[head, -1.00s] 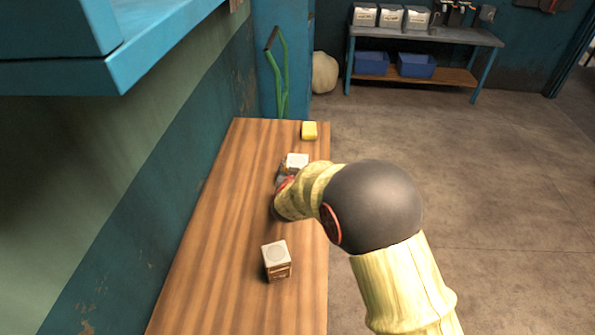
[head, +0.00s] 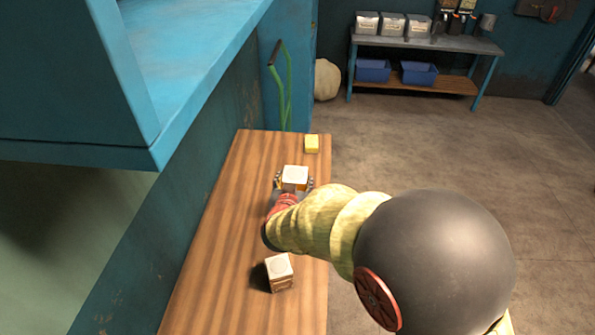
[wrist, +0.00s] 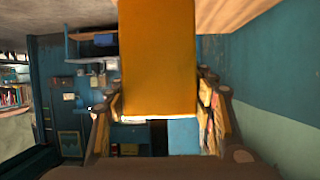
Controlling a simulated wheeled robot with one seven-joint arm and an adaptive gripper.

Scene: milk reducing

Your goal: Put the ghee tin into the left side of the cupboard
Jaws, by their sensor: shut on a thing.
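My gripper (head: 294,183) is shut on an orange tin with a white top (head: 294,174), which looks like the ghee tin; its label cannot be read. The tin's orange side fills the upper middle of the wrist view (wrist: 158,60), between the two fingers. In the head view it is over the far part of the wooden table, seemingly a little above it. The blue cupboard (head: 70,75) hangs at the upper left, above the table; its left side cannot be made out from here.
A small white-topped box (head: 280,272) stands on the near part of the table (head: 215,260). A yellow block (head: 311,144) lies at the far end. A green handle (head: 285,90) rises behind the table. A shelf bench (head: 430,43) stands far back. Floor at right is clear.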

